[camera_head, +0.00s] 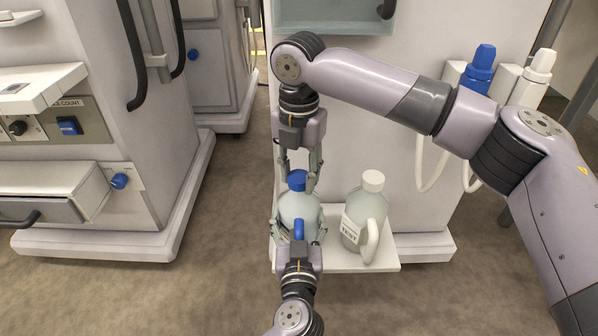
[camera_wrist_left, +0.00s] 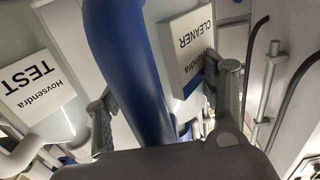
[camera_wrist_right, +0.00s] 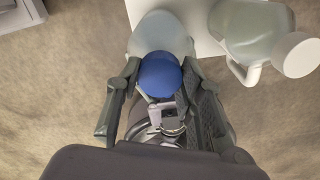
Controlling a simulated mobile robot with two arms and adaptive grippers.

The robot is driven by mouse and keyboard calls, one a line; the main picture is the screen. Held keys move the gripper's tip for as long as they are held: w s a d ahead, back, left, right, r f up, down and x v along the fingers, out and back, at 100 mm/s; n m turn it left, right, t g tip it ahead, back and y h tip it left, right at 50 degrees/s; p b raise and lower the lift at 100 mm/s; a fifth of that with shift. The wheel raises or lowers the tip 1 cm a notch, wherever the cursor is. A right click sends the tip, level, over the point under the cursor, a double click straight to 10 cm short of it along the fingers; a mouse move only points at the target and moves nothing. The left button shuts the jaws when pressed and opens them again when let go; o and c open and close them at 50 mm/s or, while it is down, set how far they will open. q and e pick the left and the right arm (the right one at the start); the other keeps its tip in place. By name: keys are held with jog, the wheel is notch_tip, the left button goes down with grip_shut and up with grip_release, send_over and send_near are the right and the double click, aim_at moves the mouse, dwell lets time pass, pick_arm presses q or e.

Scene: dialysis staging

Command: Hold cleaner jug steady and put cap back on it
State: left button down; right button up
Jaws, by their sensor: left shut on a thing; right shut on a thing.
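The cleaner jug (camera_head: 298,208) stands on the white shelf, with a pale translucent body and a blue handle (camera_head: 299,229). Its "CLEANER" label (camera_wrist_left: 190,40) shows in the left wrist view. My left gripper (camera_head: 299,238) is at the jug's near side, shut on the jug with its fingers either side of the blue handle (camera_wrist_left: 125,70). My right gripper (camera_head: 298,178) reaches down from above and is shut on the blue cap (camera_head: 297,180). In the right wrist view the cap (camera_wrist_right: 160,75) is between the fingers, over the jug's top. The neck is hidden, so I cannot tell whether the cap is seated.
A "TEST" jug (camera_head: 363,217) with a white cap (camera_head: 373,181) stands close on the right on the same shelf (camera_head: 385,260). A blue connector (camera_head: 481,65) and a white one (camera_head: 541,65) are on the machine at upper right. An open drawer (camera_head: 60,190) juts out at left.

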jog(key=shift+c, duration=0.6)
jog(key=m, duration=0.8)
jog(key=shift+f, duration=0.1)
jog(key=m, duration=0.4)
jog(key=shift+m, duration=0.3)
jog(key=m, duration=1.2)
jog(key=shift+m, duration=0.3)
jog(key=m, duration=0.9)
jog(key=o, duration=1.4)
notch_tip(320, 180, up, 12)
